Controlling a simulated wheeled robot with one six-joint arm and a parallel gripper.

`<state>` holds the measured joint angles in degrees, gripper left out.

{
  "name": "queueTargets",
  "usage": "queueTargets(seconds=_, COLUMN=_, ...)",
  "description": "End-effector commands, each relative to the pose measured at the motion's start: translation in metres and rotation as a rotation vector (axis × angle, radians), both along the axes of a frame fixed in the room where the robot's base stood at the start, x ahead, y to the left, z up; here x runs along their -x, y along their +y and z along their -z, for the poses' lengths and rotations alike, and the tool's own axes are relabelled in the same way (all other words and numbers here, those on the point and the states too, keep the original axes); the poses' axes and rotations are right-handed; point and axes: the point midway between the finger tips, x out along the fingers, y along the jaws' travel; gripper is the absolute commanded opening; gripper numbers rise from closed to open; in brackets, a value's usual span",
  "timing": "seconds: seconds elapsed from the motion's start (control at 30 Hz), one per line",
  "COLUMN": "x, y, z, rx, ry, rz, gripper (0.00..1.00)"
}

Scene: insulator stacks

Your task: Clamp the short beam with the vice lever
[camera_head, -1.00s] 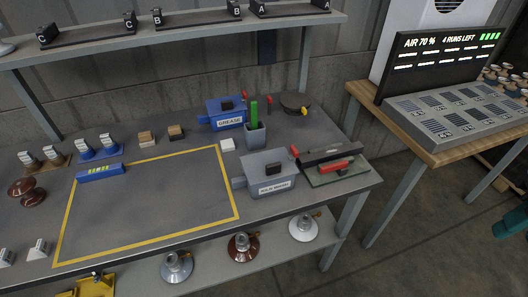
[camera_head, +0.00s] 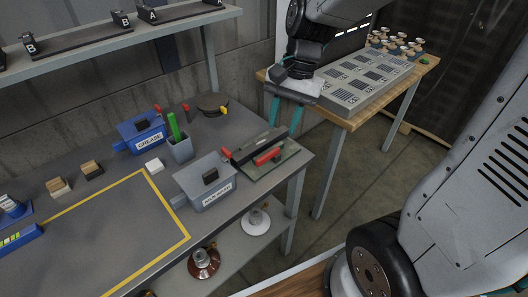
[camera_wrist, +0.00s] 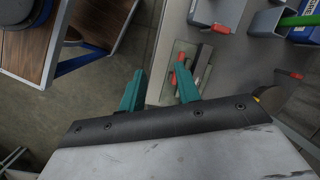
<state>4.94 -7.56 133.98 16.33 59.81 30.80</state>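The vice is a green base plate (camera_head: 281,165) at the right end of the grey workbench, with a long dark bar (camera_head: 259,144) on it. A red lever (camera_head: 268,156) lies along its front side. I cannot tell whether the dark bar is the short beam or part of the vice. My gripper (camera_head: 285,116) has teal fingers, spread apart and empty, above and behind the vice's right end in the head view. In the wrist view the fingers (camera_wrist: 159,90) show with the red lever (camera_wrist: 180,75) and pale green plate (camera_wrist: 186,58) beyond them, near the right finger.
A grey lidded box (camera_head: 205,183) stands just left of the vice, with a red-tipped handle (camera_head: 226,152) beside it. A blue GREASE box (camera_head: 141,133) and a grey cup (camera_head: 180,148) stand farther back. A wooden table (camera_head: 345,122) with a console (camera_head: 358,82) is to the right.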

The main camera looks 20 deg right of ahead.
Motion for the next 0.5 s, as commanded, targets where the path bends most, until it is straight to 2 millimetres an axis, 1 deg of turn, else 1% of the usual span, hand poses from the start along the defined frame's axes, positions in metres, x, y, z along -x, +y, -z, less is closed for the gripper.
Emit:
queueTargets(seconds=0.03, x=-0.015, y=-0.002, z=0.016, rx=-0.018, ry=0.043, rz=0.079, gripper=0.33)
queueTargets(seconds=0.1, x=-0.033, y=-0.003, z=0.034, rx=-0.037, ry=0.086, rz=0.182, gripper=0.33)
queueTargets(seconds=0.2, x=-0.052, y=-0.006, z=0.056, rx=-0.055, ry=0.139, rz=0.303, gripper=0.33)
queueTargets(seconds=0.33, x=-0.066, y=-0.008, z=0.076, rx=-0.070, ry=0.182, rz=0.405, gripper=0.33)
queueTargets(seconds=0.5, x=-0.071, y=-0.007, z=0.091, rx=-0.075, ry=0.201, rz=0.450, gripper=0.33)
